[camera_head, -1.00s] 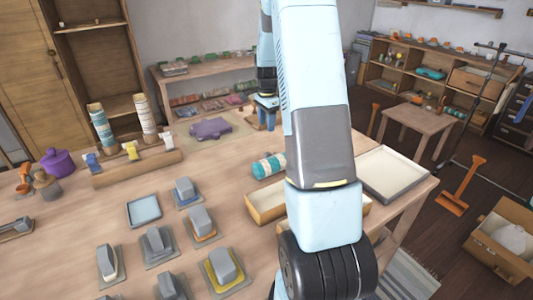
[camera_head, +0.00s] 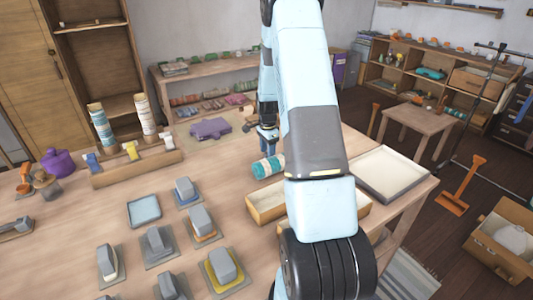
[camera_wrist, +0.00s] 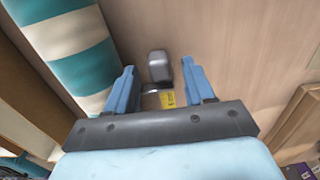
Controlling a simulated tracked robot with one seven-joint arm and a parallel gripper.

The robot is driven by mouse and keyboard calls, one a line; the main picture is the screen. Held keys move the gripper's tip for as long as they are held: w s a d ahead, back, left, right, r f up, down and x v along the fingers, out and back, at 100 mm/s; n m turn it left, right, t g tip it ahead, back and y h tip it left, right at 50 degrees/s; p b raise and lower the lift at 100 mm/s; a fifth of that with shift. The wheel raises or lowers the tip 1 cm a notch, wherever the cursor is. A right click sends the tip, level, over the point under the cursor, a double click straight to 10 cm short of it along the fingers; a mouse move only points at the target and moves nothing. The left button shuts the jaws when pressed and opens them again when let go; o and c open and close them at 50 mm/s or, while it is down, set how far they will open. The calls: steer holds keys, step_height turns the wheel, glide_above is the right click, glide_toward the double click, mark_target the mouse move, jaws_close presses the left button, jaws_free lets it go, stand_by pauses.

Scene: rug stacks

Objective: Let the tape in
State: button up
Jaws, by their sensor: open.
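In the head view my gripper (camera_head: 267,138) is low over the far part of the table, behind a teal-and-white striped roll (camera_head: 268,167). I cannot make out the tape there. The roll is large at the left in the wrist view (camera_wrist: 70,45).
A wooden box (camera_head: 265,207) and a pale shallow tray (camera_head: 418,185) stand at the table's right. A purple folded thing (camera_head: 210,128) lies at the back. Several grey blocks on square bases fill the front. A wooden rack (camera_head: 140,168) stands at left.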

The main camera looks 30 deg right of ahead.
steer(key=shift+f, duration=0.7)
steer(key=shift+c, duration=0.3)
jaws_close()
